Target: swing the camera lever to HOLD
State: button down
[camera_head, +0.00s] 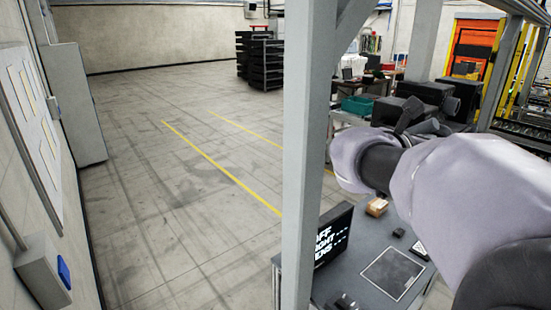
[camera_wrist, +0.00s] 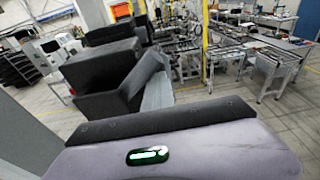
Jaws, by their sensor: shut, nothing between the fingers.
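No camera lever and no HOLD marking can be made out in either view. A black display (camera_head: 333,235) with white text stands on the table; the readable parts look like "OFF", "RIGHT" and "LENS", partly cut by a post.
A grey post (camera_head: 305,150) stands upright at the table's left edge. A small tan box (camera_head: 377,206) and a square marked plate (camera_head: 392,273) lie on the table. A green bin (camera_head: 357,105) stands behind. Open floor (camera_head: 180,180) lies to the left.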

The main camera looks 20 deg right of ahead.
jog(key=shift+a+r, duration=0.1)
jog(key=shift+r, duration=0.4)
jog(key=f+b+v, duration=0.1)
jog(key=b+v, duration=0.1)
jog(key=v, duration=1.6)
jog(key=s+a+f+m+g+y+b, duration=0.1)
jog(key=s+a+f+m+y+b, duration=0.2)
jog(key=f+b, duration=0.8)
jog(key=s+a+f+m+y+b, duration=0.1)
jog(key=s+f+m+y+b, duration=0.3)
jog(key=f, duration=1.4)
jog(key=a+f+m+g+y+b, duration=0.15)
jog(key=f+m+b, duration=0.35)
jog(key=f+b, duration=0.65)
jog(key=s+a+f+m+t+y+b, duration=0.1)
jog(key=a+f+m+y+b, duration=0.3)
jog(key=a+f+m+b, duration=0.3)
jog(key=s+a+f+m+t+y+b, duration=0.1)
jog(key=a+f+m+y+b, duration=0.4)
jog(key=f, duration=1.3)
jog(key=a+m+b, duration=0.2)
jog(key=a, duration=0.1)
jog(key=shift+s+f+m+t+b, duration=0.15)
jog(key=shift+s+m+t+b, duration=0.15)
jog(key=shift+s+t+b, duration=0.1)
jog(key=shift+a, duration=0.1)
